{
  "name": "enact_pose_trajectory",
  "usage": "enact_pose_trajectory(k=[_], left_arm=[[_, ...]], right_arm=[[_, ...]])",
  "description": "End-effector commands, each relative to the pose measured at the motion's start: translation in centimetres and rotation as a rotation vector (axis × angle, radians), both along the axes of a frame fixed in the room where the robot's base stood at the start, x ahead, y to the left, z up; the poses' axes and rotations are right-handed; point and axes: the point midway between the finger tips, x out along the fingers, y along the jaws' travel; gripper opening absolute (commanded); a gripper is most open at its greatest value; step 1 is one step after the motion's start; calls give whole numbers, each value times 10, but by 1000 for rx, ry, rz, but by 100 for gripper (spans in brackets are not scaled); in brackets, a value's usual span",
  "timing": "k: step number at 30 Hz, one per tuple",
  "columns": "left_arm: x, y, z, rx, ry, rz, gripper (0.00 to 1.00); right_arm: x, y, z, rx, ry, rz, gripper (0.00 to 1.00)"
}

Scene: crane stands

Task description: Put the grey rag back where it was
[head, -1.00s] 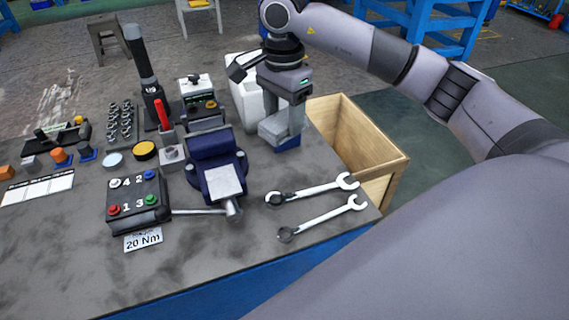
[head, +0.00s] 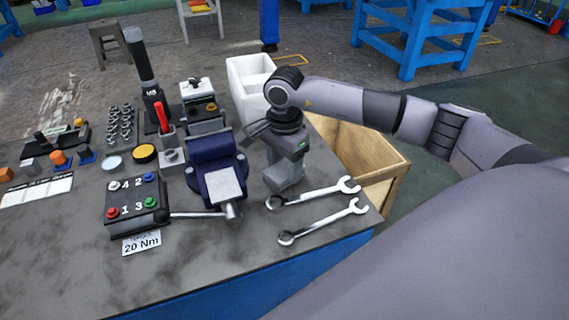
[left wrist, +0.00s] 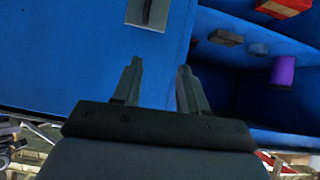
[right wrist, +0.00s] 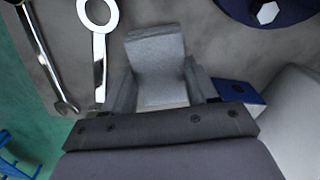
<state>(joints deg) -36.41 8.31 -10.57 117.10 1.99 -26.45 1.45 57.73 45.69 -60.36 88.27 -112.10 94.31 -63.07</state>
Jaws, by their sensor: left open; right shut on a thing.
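The grey rag (right wrist: 157,60) is held between the fingers of my right gripper (right wrist: 158,92), which is shut on it. In the head view the rag (head: 284,175) hangs below my right gripper (head: 288,152), at or just above the bench between the vise and the wrenches. I cannot tell whether it touches the bench. My left gripper (left wrist: 157,75) is open and empty before a blue cabinet, outside the head view.
The blue vise (head: 215,165) stands left of the rag. Two wrenches (head: 322,194) lie near the bench's right edge. A white bin (head: 247,82) and a wooden crate (head: 385,170) stand beyond. The blue cabinet (left wrist: 70,60) has an open compartment holding a purple cylinder (left wrist: 283,71).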

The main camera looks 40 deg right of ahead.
Motion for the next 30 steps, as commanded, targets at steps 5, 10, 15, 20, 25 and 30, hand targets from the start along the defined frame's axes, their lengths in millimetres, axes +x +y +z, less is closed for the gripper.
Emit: enact_pose_trajectory(k=[5,10,15,20,25,30], left_arm=[[0,0,-4,0,0,0,43],[0,0,-3,0,1,0,43],[0,1,-3,2,1,-1,43],[0,2,2,7,1,-4,43],[0,3,2,10,2,-6,43],[-1,3,4,10,2,-6,43]], right_arm=[[0,0,-4,0,0,0,29],[0,0,-3,0,0,0,83],[0,0,-3,0,0,-1,83],[0,0,3,0,0,-1,83],[1,0,32,1,-6,0,83],[1,0,70,0,-5,0,83]])
